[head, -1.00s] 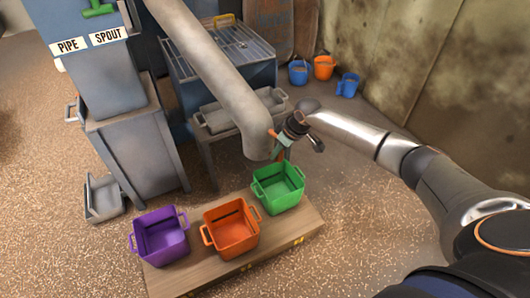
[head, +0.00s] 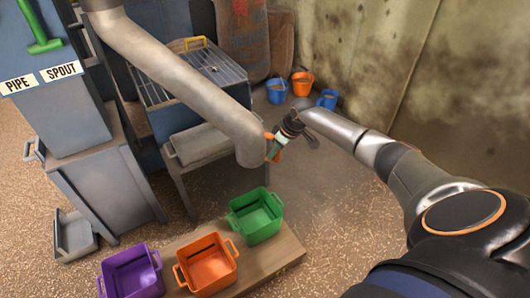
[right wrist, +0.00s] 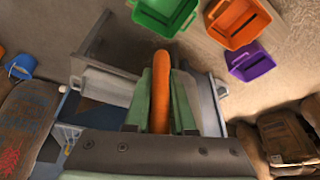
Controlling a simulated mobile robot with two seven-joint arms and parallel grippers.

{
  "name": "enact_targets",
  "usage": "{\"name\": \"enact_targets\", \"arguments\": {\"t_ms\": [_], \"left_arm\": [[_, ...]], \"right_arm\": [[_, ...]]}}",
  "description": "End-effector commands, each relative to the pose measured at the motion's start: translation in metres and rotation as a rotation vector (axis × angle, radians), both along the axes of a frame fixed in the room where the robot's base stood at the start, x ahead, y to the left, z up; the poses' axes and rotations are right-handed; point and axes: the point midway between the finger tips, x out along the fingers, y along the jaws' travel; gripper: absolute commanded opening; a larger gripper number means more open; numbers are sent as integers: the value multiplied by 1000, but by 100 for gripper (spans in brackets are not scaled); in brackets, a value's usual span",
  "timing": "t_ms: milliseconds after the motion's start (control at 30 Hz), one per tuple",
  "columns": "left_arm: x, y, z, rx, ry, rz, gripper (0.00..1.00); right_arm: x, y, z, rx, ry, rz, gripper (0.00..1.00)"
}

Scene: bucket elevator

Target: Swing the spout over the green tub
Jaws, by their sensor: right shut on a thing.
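The spout (head: 190,85) is a long grey pipe that slants down from the upper left in the head view and bends downward at its end. An orange handle (right wrist: 161,92) sits at that end. My right gripper (head: 275,147) is shut on the handle; the right wrist view shows it between the green fingers. The green tub (head: 257,221) stands on a low wooden platform, below the spout's end in the head view. The spout's mouth faces down and is hidden, so I cannot tell if it is exactly above the tub. My left gripper is out of view.
An orange tub (head: 208,268) and a purple tub (head: 131,274) stand left of the green one on the wooden platform (head: 275,257). A grey-blue machine labelled PIPE and SPOUT (head: 62,110) is at left. Several small buckets (head: 302,84) stand by the back wall.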

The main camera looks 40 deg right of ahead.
Motion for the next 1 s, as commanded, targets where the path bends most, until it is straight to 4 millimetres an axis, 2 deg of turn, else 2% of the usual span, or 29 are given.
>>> {"name": "enact_targets", "arguments": {"t_ms": [300, 733, 767, 1000], "left_arm": [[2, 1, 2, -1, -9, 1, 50], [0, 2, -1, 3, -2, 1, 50], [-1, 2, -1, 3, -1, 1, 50], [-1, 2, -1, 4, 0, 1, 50]], "right_arm": [[-3, -17, -2, 0, 2, -20, 0], [-3, -19, -1, -3, -1, -22, 0], [-3, -19, -1, -3, -1, -22, 25], [-3, -19, -1, -1, 0, -20, 52]]}}
